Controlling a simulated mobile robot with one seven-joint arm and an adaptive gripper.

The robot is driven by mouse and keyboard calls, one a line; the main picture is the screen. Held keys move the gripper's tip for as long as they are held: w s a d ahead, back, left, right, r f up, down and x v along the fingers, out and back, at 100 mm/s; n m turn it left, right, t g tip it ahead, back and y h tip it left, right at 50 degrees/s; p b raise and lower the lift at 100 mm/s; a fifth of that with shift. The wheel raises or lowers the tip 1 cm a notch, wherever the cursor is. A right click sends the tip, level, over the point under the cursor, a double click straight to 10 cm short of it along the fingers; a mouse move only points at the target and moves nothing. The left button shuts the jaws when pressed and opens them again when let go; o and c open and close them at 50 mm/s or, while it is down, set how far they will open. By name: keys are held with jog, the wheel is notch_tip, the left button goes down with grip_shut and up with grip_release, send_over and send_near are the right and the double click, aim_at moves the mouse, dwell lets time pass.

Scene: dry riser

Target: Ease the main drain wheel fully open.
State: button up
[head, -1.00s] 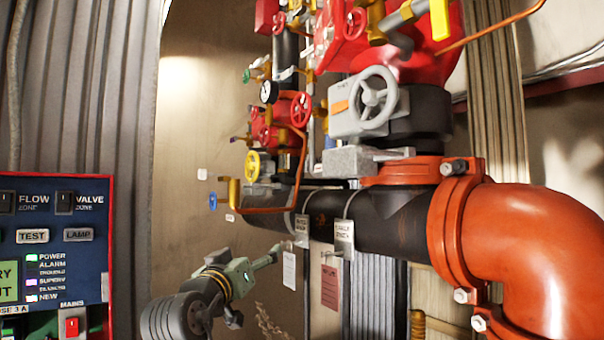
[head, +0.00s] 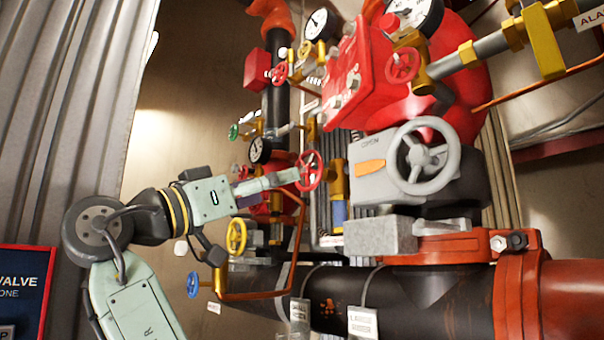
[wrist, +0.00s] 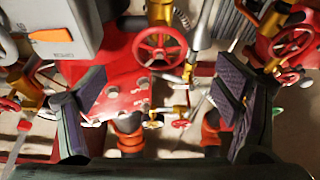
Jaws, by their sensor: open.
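Several handwheels show, and no readable label tells me which is the main drain wheel. A red spoked wheel (head: 310,170) on a brass valve is nearest my gripper (head: 294,176) in the head view. In the wrist view a red wheel (wrist: 160,48), likely the same one, sits upper middle between the two spread fingers of my gripper (wrist: 162,92). My gripper is open and nothing is between its pads. In the head view the fingertips appear beside the red wheel's left edge; I cannot tell whether they touch it.
A large grey handwheel (head: 423,157) on a grey gearbox (head: 374,178) stands right of my gripper. A yellow wheel (head: 236,236), a blue wheel (head: 193,285) and a copper tube (head: 262,296) lie below. A black pipe (head: 410,305) runs underneath.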

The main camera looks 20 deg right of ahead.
aim_at(305, 173)
jog(key=p+x, duration=0.3)
jog(key=x, duration=0.6)
jog(key=shift+s, duration=0.1)
jog(key=shift+d+r, duration=0.1)
jog(key=shift+d, duration=0.15)
jog(key=c, duration=1.2)
jog(key=shift+o, duration=0.2)
